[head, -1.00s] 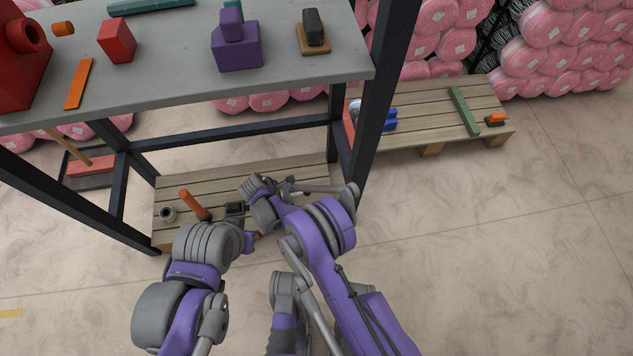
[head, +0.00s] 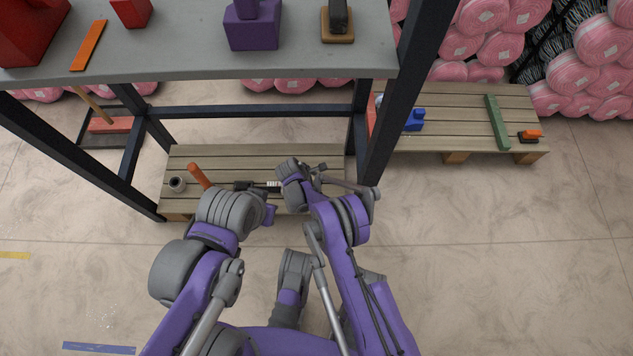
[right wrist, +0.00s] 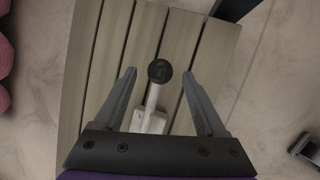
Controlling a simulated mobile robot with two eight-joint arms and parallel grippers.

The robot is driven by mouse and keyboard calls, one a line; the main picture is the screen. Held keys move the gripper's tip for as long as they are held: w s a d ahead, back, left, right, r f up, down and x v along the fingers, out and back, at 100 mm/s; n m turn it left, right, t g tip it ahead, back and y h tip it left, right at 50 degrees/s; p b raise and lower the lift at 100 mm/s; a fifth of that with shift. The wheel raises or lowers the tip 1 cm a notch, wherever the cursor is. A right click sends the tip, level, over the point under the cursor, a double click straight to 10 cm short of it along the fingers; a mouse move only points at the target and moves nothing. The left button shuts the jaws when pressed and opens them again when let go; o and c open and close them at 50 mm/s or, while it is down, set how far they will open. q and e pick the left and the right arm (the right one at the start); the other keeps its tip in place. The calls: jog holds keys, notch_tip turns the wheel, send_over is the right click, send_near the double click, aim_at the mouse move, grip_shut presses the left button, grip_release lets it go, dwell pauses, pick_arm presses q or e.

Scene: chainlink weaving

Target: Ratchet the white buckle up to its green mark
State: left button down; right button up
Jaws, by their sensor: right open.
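In the right wrist view a white piece (right wrist: 150,122) with a pale shaft and a round black knob (right wrist: 159,71) stands over the slats; I take it for the white buckle, but cannot be sure. My right gripper (right wrist: 160,74) is open, its two fingers on either side of the knob, with gaps showing on both sides. In the head view a dark bar with a white striped section (head: 272,186) lies on the pallet (head: 225,153) under the table. My left wrist is just in front of it and its fingers are hidden. No green mark can be made out.
The table (head: 190,55) and its dark legs stand over the pallet. A second pallet (head: 455,100) carries a green bar (head: 497,121). The floor at right is clear.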

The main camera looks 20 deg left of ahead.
jog(key=shift+x, duration=0.75)
grip_shut()
dwell(0.9)
